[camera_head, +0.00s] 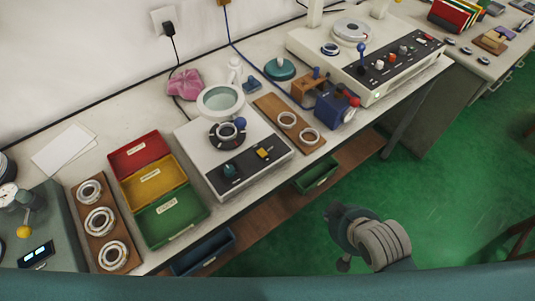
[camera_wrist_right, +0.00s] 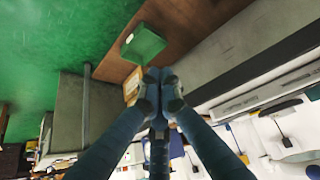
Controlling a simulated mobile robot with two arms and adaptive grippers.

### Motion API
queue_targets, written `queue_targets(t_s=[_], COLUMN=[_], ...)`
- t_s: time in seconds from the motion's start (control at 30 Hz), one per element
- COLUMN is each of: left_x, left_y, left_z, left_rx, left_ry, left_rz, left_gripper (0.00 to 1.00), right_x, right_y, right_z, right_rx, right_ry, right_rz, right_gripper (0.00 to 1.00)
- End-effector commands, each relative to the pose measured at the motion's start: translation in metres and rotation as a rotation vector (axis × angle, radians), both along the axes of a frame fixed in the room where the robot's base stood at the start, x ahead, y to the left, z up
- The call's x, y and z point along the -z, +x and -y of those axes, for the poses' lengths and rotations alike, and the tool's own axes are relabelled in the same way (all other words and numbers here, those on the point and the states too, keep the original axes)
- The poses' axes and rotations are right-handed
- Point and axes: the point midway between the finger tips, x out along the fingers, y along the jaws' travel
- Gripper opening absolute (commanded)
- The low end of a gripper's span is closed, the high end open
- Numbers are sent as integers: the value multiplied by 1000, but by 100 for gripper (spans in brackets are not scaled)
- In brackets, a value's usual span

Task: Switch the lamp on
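A round magnifier head (camera_head: 221,99), which looks like the lamp, stands over a white instrument box (camera_head: 196,150) on the bench in the head view. I cannot tell whether it is lit. The box's dark front panel has a teal knob (camera_head: 231,170) and a yellow switch (camera_head: 264,152). My right gripper (camera_head: 345,228) is in front of the bench, over the green floor, to the right of and apart from the box. In the right wrist view its fingers (camera_wrist_right: 159,88) meet at the tips with nothing seen between them. My left gripper is not in view.
Red, yellow and green bins (camera_head: 176,222) and a wooden ring tray (camera_head: 80,222) are left of the box. A second ring tray (camera_head: 277,108) and a blue block (camera_head: 331,110) are right. Below the bench is a shelf with a green bin (camera_head: 316,174).

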Motion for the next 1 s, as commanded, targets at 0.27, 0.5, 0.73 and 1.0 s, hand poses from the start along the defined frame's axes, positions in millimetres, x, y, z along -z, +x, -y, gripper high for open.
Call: queue_targets(t_s=[0.27,0.5,0.73,1.0], left_x=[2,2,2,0], left_y=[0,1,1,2], left_z=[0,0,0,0], left_rx=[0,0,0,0], left_ry=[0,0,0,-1], left_rz=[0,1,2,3], left_gripper=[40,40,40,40], right_x=[-121,-147,-150,-149], right_y=[76,79,79,84], right_z=[-87,-114,-117,-119], right_rx=[-275,-373,-381,-378], right_ry=[199,299,311,311], right_rz=[452,547,555,556], right_gripper=[0,0,0,0])
